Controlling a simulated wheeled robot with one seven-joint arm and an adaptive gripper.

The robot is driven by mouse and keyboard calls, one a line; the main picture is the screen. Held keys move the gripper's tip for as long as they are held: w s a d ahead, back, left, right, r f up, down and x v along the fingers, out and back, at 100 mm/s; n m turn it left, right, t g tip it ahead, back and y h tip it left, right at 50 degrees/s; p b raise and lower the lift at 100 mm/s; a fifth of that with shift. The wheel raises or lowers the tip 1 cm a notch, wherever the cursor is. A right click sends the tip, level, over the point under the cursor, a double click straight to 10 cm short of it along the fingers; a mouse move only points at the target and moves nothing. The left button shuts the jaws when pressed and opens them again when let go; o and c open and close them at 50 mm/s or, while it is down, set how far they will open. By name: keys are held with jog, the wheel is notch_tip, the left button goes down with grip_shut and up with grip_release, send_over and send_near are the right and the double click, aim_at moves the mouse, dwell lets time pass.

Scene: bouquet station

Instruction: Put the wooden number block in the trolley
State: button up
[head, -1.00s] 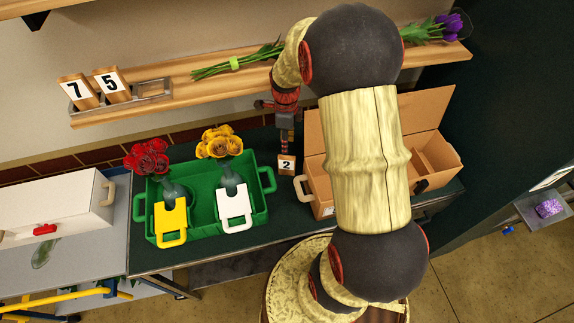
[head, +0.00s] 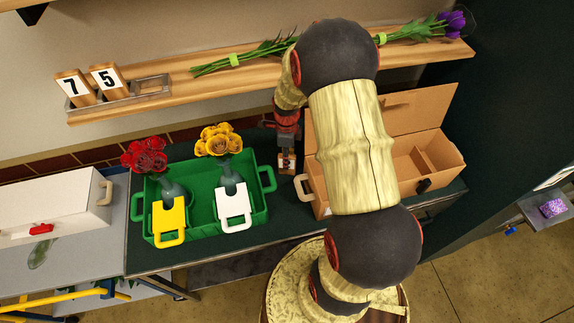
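The wooden number block (head: 286,168) stands on the dark green counter, between the green tray and the cardboard box. Its white face, which reads 2 in the earlier frame, is now partly covered by my gripper (head: 286,158). My gripper points down, with its fingers at the block's upper part. Whether the fingers are closed on the block is too small to tell. A wheeled trolley is not clearly identifiable; yellow and blue bars (head: 62,302) show at the lower left, below a grey surface.
The green tray (head: 262,215) holds vases of red and yellow flowers, with yellow and white tags. The open cardboard box (head: 440,160) is right of the block, partly behind my arm. A white box (head: 50,205) sits at left. Purple flowers (head: 450,24) lie on the shelf (head: 215,92).

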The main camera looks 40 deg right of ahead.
jog(key=shift+c, duration=0.7)
jog(key=c, duration=0.8)
grip_shut()
